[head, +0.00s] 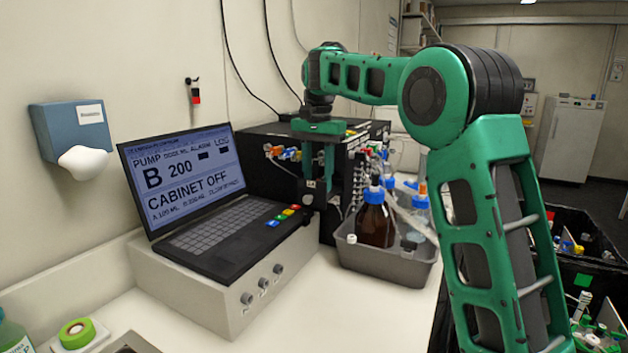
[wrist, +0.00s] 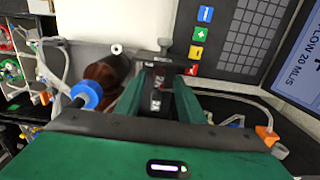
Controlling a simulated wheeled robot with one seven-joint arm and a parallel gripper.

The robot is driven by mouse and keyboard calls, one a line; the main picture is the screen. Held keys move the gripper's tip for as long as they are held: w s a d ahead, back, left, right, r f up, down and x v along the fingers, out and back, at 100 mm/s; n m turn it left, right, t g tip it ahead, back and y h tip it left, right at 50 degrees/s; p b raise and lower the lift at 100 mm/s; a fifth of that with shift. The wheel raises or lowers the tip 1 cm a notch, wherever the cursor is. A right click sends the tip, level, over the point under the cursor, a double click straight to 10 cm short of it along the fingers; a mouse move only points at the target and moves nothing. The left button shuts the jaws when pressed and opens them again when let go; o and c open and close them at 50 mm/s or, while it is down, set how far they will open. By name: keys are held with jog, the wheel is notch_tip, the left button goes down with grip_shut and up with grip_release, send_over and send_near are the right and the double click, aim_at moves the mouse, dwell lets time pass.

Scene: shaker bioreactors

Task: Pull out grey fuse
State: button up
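My gripper (head: 318,185) points down in front of the black cabinet, beside the laptop's right edge. In the wrist view, its two green fingers (wrist: 160,80) stand apart, with a dark upright part (wrist: 157,98) bearing small red and white marks in the gap. A small grey piece with a knob (wrist: 163,45) shows just beyond the fingertips. I cannot tell whether it is the grey fuse, or whether the fingers touch anything. No grey fuse can be made out clearly in the head view; the gripper covers part of the cabinet front.
The laptop (head: 205,190) stands on a white box left of my gripper; its screen reads "CABINET OFF". A grey tub (head: 392,262) with a brown blue-capped bottle (head: 375,220) stands close on the right. The black cabinet (head: 248,150) has coloured connectors and tubes. Bench space in front is clear.

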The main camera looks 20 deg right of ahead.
grip_shut()
jog(key=shift+r, duration=1.7)
dwell(0.6)
jog(key=shift+r, duration=1.45)
